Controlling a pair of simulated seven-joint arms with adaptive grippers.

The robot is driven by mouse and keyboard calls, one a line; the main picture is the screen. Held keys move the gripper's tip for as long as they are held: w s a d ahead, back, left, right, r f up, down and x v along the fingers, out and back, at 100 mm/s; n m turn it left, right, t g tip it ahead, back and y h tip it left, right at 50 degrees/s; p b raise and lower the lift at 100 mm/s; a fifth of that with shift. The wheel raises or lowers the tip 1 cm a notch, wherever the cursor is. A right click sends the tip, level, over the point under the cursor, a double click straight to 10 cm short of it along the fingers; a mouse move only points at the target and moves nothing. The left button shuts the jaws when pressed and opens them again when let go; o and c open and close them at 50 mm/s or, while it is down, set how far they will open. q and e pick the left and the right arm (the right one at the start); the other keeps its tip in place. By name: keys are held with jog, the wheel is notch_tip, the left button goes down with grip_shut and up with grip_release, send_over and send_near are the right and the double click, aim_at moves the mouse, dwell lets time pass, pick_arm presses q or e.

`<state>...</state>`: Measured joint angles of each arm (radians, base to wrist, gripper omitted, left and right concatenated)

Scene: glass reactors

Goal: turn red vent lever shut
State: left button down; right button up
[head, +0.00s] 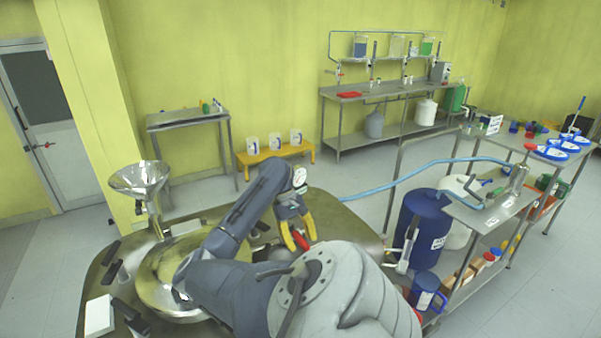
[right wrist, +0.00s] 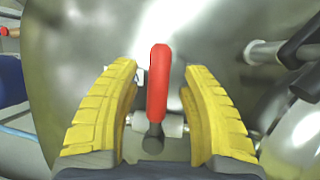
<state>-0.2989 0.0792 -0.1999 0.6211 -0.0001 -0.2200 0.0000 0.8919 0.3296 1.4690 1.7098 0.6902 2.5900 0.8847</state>
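The red vent lever (right wrist: 158,85) stands between the two yellow fingers of my right gripper (right wrist: 159,95) in the right wrist view. It has a red sleeve over a dark stem, on a metal valve body (right wrist: 172,127). Gaps show on both sides of the lever, so the fingers are open around it and not visibly touching it. In the head view, my right gripper (head: 298,234) is over the reactor lid, and part of the red lever (head: 301,241) shows by its fingers. My left gripper is not in view.
The shiny round reactor lid (head: 345,225) lies under my arm, with a metal funnel (head: 139,178) at its left and a pressure gauge (head: 299,177) close to the gripper. Pipes (right wrist: 290,50) run at the right of the wrist view. A blue drum (head: 422,228) stands at the right.

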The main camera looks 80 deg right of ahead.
jog(key=v, duration=1.2)
jog(key=shift+r, duration=0.1)
dwell(0.4)
